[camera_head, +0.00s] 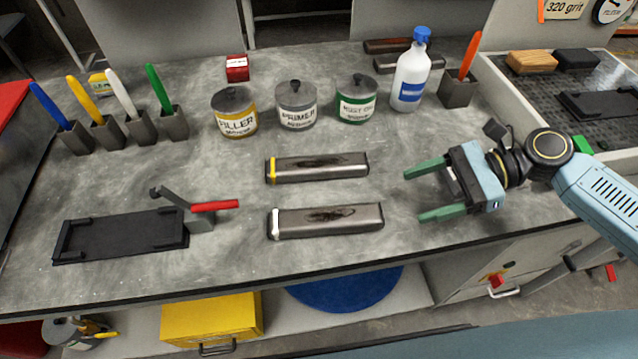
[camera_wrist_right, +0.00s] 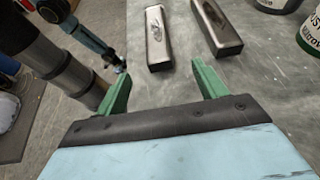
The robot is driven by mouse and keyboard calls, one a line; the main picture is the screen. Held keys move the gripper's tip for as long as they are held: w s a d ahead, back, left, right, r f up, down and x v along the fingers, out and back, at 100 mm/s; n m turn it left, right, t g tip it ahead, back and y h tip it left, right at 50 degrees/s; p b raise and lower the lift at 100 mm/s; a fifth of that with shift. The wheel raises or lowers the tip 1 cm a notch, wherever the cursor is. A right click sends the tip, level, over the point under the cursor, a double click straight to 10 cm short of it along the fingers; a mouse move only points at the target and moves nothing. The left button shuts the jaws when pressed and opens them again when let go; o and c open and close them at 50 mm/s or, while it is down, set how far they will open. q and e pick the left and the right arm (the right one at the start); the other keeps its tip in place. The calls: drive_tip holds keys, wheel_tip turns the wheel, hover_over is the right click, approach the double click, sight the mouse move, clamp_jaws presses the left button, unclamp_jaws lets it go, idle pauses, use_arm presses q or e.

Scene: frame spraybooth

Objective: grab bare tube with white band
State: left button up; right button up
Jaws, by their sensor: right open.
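The bare tube with the white band (camera_head: 335,221) lies flat on the grey bench near its front edge, the white band at its left end and a dark patch on top. It also shows in the right wrist view (camera_wrist_right: 158,50), beyond and between the fingertips. A similar tube with a yellow band (camera_head: 325,168) lies just behind it, roughly parallel. My right gripper (camera_head: 427,193) is open and empty, to the right of both tubes. Its green fingers point left and stand apart from the tubes. It also shows in the right wrist view (camera_wrist_right: 158,75). My left gripper is not seen.
Filler (camera_head: 234,115), primer (camera_head: 296,108) and rust-coat (camera_head: 356,101) cans stand behind the tubes. A white bottle (camera_head: 410,80) stands at back right. A black fixture (camera_head: 120,237) with a red-handled clamp (camera_head: 214,206) lies left. Bench between the tubes and my right gripper is clear.

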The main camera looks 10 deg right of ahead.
sight(362, 213)
drive_tip(key=shift+w+a, duration=0.2)
drive_tip(key=x, duration=0.7)
drive_tip(key=shift+s+r+b, duration=0.1)
drive_tip(key=shift+s+b, duration=0.2)
drive_tip(key=shift+x, duration=1.05)
drive_tip(key=x, duration=0.3)
drive_tip(key=shift+a+b, duration=0.2)
drive_tip(key=shift+b, duration=0.1)
drive_tip(key=shift+a, duration=0.2)
drive_tip(key=shift+c, duration=0.4)
drive_tip(key=c, duration=1.1)
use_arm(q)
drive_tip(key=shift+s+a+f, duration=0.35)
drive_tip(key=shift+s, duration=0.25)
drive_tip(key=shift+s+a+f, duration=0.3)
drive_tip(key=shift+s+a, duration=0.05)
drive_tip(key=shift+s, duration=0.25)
